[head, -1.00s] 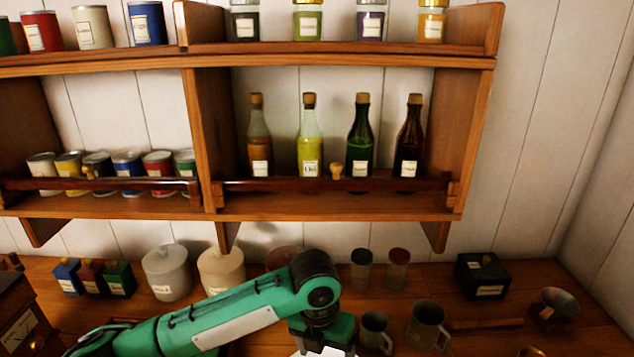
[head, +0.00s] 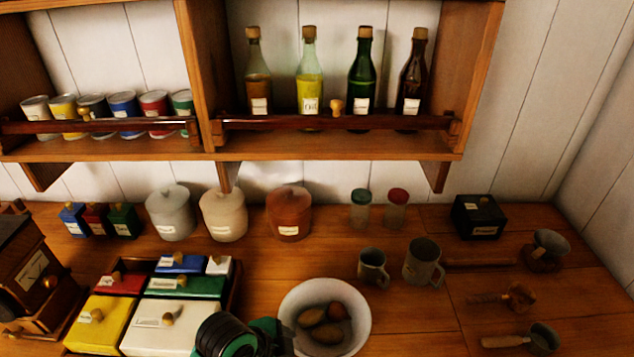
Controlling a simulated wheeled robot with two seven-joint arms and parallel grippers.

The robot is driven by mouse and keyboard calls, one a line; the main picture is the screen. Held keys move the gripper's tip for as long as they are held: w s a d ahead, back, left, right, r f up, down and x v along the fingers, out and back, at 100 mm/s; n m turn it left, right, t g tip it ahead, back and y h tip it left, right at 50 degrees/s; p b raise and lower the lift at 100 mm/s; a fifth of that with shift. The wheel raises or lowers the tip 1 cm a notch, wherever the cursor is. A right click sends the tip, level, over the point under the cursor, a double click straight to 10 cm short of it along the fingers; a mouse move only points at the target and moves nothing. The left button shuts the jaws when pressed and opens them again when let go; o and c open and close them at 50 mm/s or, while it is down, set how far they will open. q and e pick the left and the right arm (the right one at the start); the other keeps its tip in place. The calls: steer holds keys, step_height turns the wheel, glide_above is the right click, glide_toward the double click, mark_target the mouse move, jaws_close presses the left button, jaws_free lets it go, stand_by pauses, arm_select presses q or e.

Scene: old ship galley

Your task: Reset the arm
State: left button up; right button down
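Part of my green and black arm shows at the bottom edge of the head view, left of the centre, in front of the white box with a knob (head: 168,316) and beside the white bowl (head: 292,305). Only a rounded joint and a short green piece of it are in the picture. Neither of my grippers is in view, so I cannot see whether they are open or hold anything.
The bowl holds several brown, potato-like items. Two mugs (head: 372,268) stand right of it. Lidded canisters (head: 289,216) line the wall. A wooden shelf (head: 340,148) with bottles overhangs the counter (head: 420,325). A grinder (head: 30,275) stands at the left.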

arm_select(q)
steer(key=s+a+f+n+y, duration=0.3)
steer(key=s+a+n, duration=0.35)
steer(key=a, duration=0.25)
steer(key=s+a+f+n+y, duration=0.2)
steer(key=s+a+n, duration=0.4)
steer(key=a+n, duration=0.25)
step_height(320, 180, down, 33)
steer(key=b, duration=0.2)
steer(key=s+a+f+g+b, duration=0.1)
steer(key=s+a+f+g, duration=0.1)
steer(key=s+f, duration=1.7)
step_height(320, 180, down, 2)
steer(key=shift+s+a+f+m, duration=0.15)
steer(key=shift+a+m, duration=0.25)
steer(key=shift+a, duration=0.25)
